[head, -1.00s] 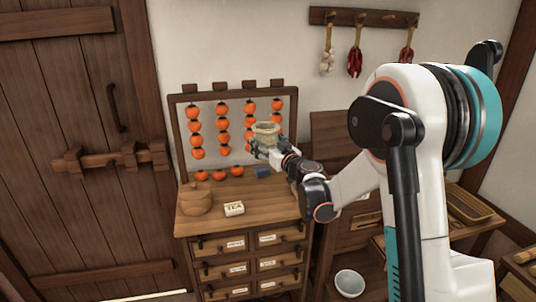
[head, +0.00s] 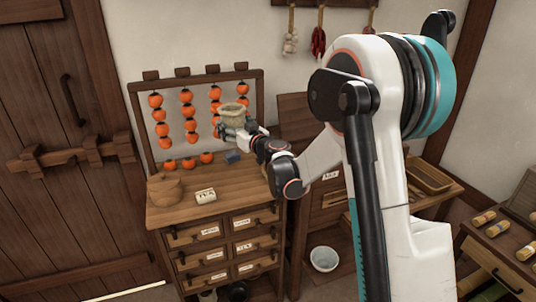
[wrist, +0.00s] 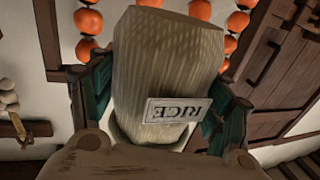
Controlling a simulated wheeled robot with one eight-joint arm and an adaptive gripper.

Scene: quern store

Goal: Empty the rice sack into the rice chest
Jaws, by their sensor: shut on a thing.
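The pale rice sack (head: 233,116) is held upright in my gripper (head: 236,131), above the back right of the drawer cabinet. In the wrist view the sack (wrist: 165,75) fills the middle, with an upside-down RICE label, and my gripper (wrist: 155,110) has its teal fingers on both sides of it. The gripper is shut on the sack. A wooden chest (head: 321,200) with a raised lid (head: 293,125) stands right of the cabinet and may be the rice chest. My arm hides part of it, and its label is too small to read.
Strings of persimmons (head: 187,110) hang behind. A tray (head: 428,178) and a goods table (head: 492,268) stand right.

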